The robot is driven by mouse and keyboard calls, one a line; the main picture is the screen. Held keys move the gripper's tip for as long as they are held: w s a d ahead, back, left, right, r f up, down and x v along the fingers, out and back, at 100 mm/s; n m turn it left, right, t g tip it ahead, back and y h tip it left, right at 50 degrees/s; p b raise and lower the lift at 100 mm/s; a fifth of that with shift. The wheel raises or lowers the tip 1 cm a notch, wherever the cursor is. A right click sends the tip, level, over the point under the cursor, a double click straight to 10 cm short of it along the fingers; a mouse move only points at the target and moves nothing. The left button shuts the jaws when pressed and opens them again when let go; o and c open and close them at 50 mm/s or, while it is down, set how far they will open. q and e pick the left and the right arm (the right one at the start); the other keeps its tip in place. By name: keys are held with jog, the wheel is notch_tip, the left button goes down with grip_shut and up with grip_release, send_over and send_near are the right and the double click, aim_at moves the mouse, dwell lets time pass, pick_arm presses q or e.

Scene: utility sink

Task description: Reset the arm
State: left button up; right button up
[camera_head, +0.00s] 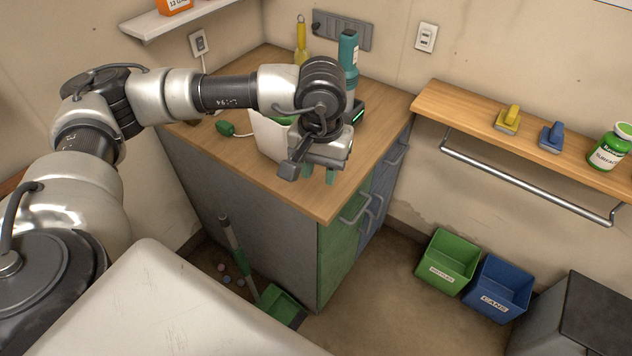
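My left arm (175,97) comes in from the left and reaches over the wooden-topped cabinet. My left gripper (319,174) hangs over the front part of the worktop, pointing down. Its two green fingertips show below the gripper body, apart, with nothing visible between them. A white container (268,137) stands on the worktop just left of and behind the gripper, partly hidden by it. I cannot tell whether they touch. My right gripper is not in view.
A teal bottle-like object (348,52) and a green plug (226,128) are on the worktop (385,98). A wall shelf (455,104) with a rail is at right. Green (447,262) and blue bins (498,288) and a green dustpan (282,307) are on the floor.

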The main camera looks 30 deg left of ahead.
pick_arm(q)
jog(key=shift+s+d+f, duration=0.2)
jog(key=shift+s+d, duration=0.15)
jog(key=shift+d, duration=0.05)
